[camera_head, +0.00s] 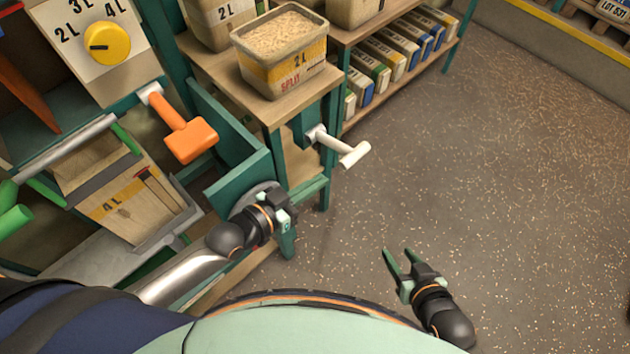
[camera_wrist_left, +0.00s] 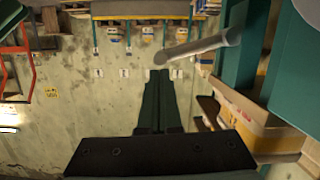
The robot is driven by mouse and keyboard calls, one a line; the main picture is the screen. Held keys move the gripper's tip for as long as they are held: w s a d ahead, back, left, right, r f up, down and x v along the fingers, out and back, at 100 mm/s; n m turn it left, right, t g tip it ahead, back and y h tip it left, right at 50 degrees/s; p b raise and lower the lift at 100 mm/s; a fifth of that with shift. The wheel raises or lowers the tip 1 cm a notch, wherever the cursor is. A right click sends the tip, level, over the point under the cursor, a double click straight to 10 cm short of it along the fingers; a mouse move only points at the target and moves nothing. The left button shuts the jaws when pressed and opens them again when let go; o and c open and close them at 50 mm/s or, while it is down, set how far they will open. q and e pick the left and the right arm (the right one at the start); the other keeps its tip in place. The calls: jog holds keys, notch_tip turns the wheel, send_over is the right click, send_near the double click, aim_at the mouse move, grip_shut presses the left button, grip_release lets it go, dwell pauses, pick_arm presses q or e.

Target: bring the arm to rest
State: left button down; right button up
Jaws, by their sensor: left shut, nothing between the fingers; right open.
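My left gripper (camera_head: 290,215) is beside the teal upright and the wooden shelf stand. Its fingers are shut with nothing between them, as the left wrist view (camera_wrist_left: 161,100) shows. My left arm reaches in from the lower left past the machine. My right gripper (camera_head: 399,256) is open and empty above the bare floor at the lower right. Its two green fingers point up and to the left in the picture.
An orange-handled lever (camera_head: 190,138), a white crank handle (camera_head: 345,149) and a teal panel (camera_head: 236,172) are near my left gripper. A grain-filled 2L bin (camera_head: 283,72) stands on the shelf above. The speckled floor (camera_head: 480,160) to the right is clear.

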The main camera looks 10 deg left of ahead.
jog(key=shift+s, duration=0.15)
pick_arm(q)
jog(key=s+a+f+n+g+y, duration=0.35)
jog(key=s+a+f+y, duration=0.3)
jog(key=s+f, duration=0.3)
jog(key=s+a+r+p, duration=0.2)
jog(key=a+r+p, duration=0.2)
jog(key=r+p, duration=0.6)
jog(key=p, duration=0.3)
jog(key=shift+r+n+t, duration=0.35)
pick_arm(e)
jog(key=s+d+r+h, duration=0.1)
jog(key=d+r, duration=0.2)
jog(key=r, duration=0.6)
jog(key=shift+s+d+r+m, duration=0.15)
jog(key=shift+s+d+m, duration=0.15)
jog(key=shift+s, duration=0.1)
